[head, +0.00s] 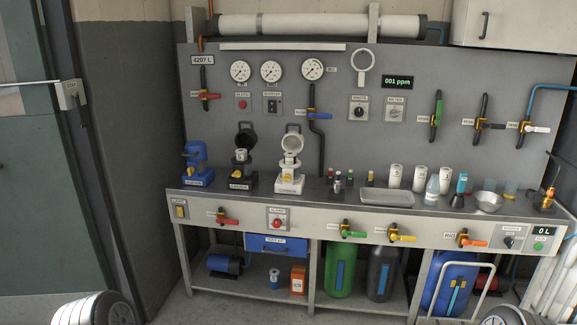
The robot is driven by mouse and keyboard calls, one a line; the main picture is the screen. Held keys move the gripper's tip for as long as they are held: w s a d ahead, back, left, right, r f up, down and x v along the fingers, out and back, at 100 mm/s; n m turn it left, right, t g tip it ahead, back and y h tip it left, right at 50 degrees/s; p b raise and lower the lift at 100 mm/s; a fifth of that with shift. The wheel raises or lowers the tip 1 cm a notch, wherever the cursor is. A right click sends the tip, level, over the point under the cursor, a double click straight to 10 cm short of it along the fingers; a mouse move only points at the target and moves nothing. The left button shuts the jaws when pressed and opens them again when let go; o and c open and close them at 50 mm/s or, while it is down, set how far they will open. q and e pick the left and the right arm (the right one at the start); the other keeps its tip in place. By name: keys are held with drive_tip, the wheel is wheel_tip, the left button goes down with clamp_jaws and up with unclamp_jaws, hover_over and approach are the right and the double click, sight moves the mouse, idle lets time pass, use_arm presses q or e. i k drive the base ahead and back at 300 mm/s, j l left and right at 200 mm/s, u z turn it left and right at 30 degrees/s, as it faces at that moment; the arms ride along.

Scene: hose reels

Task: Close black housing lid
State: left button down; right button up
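The black housing (240,178) stands on the bench, between a blue housing and a white housing. Its black lid (246,138) is raised, standing open above and behind the body. A small pale piece (241,155) shows at the housing's mouth; what it is cannot be made out. The white housing (289,180) also has its lid (293,142) up. The blue housing (198,177) looks closed. Neither gripper is in view. Only rounded white-and-black parts, probably of my arms, show at the bottom left and bottom right edges.
The bench (345,222) runs along a grey panel with gauges and valve handles. Right of the housings stand small bottles (337,183), a metal tray (388,197), white cylinders (396,176) and a bowl (488,201). Coloured valve handles (227,221) stick out from the bench front. Floor in front is mostly clear.

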sight(246, 138)
drive_tip(key=i+u, duration=0.35)
drive_tip(key=i, duration=0.75)
drive_tip(key=i+j+z, duration=0.25)
drive_tip(key=i+z, duration=0.15)
drive_tip(key=i+j+z, duration=0.8)
drive_tip(key=i+j, duration=0.15)
